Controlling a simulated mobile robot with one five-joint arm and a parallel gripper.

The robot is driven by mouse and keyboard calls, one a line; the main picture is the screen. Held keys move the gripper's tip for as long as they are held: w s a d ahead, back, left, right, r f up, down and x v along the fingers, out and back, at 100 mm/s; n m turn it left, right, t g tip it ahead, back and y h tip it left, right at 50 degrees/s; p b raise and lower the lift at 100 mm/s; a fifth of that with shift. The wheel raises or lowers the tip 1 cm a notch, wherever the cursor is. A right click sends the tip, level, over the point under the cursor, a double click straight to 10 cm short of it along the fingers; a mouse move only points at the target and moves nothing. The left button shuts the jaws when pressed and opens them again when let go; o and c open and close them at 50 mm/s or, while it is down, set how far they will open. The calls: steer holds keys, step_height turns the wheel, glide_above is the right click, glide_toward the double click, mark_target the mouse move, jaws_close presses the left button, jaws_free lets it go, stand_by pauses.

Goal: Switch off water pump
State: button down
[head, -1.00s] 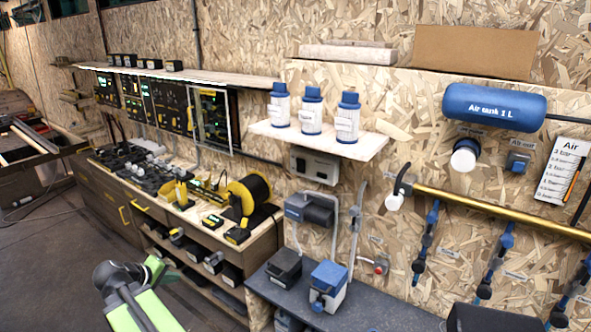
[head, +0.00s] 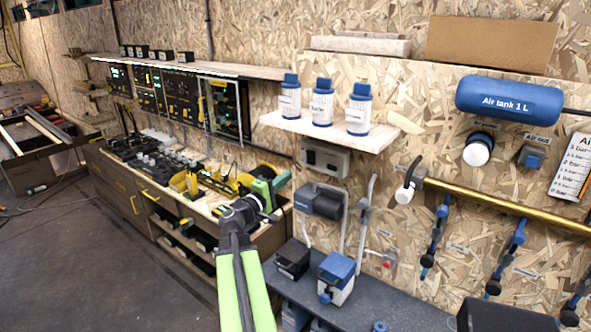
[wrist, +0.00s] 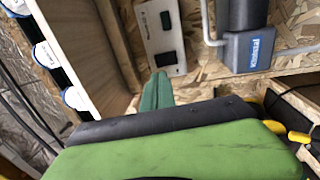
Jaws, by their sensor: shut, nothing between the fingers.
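A grey switch box (head: 325,158) is fixed to the chipboard wall under the bottle shelf. In the wrist view the switch box (wrist: 163,35) shows two dark rocker switches; I cannot tell their positions. A dark and blue pump unit (head: 318,201) with pipes hangs below the box. It also shows in the wrist view (wrist: 248,45), with a blue label. My gripper (head: 272,188) is left of and below the switch box, apart from it. Its green fingers are shut and empty, and in the wrist view (wrist: 157,90) they point towards the box's lower edge.
A shelf (head: 385,143) with three blue-capped bottles juts out above the switch box. A workbench with tools (head: 180,180) lies behind my arm at left. A dark lower shelf (head: 385,310) carries two containers. Open floor (head: 90,270) is at the left.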

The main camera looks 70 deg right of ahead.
mark_target(312, 156)
steer(key=p+x, duration=0.1)
steer(key=x, duration=1.1)
steer(key=shift+d+p, duration=0.15)
steer(key=shift+p, duration=0.15)
steer(key=shift+s+d, duration=0.1)
steer(key=shift+d, duration=0.1)
steer(key=shift+s+d+r+p, duration=0.15)
steer(key=shift+s+r+p, duration=0.2)
steer(key=shift+s+p, duration=0.1)
steer(key=shift+w+f, duration=0.25)
steer(key=shift+w, duration=0.1)
steer(key=w+a+r, duration=0.1)
steer(key=a, duration=0.5)
steer(key=w+a+r+p, duration=0.1)
steer(key=w+a, duration=0.1)
steer(key=a, duration=0.5)
steer(key=shift+w+a, duration=0.25)
steer(key=shift+a, duration=0.1)
